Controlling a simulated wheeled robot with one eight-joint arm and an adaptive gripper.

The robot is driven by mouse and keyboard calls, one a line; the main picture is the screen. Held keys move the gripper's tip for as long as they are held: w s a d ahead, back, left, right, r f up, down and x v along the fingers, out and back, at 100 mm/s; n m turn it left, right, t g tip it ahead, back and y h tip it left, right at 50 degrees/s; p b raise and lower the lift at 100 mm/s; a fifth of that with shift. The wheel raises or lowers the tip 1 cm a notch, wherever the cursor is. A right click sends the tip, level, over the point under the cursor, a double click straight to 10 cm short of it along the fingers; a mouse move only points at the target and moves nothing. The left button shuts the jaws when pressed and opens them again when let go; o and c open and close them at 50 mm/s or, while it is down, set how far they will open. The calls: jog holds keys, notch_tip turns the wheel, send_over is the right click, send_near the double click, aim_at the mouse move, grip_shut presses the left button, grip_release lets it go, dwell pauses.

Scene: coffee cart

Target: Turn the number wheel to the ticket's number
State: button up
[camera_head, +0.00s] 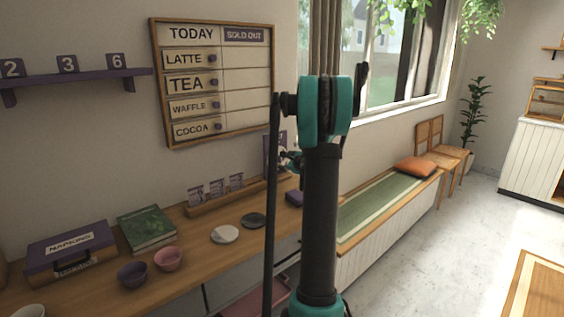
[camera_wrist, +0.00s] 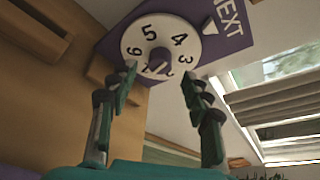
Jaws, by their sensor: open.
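In the wrist view, a white number wheel (camera_wrist: 131,47) sits on a purple NEXT sign (camera_wrist: 228,43). The numerals 3, 4, 5 and 6 are readable; those at the lower edge are partly hidden. A pale triangular pointer (camera_wrist: 209,23) is beside the wheel, with the 4 nearest it. A dark purple knob (camera_wrist: 158,60) stands out at the wheel's centre. My gripper (camera_wrist: 158,78) is open, its fingertips on either side of the knob and apart from it. In the head view, my arm mostly hides the purple sign (camera_head: 274,150). I cannot make out the ticket.
A wooden rack (camera_head: 225,200) holds several small purple-and-white cards on the counter. Near it lie a dark disc (camera_head: 253,220), a pale disc (camera_head: 224,234), two bowls and a napkin box (camera_head: 72,253). Number blocks stand on the wall shelf (camera_head: 85,78). A menu board (camera_head: 247,85) hangs behind.

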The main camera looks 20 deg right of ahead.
aim_at(281, 160)
jog(key=shift+x, duration=2.15)
grip_shut()
jog(key=shift+m, duration=0.3)
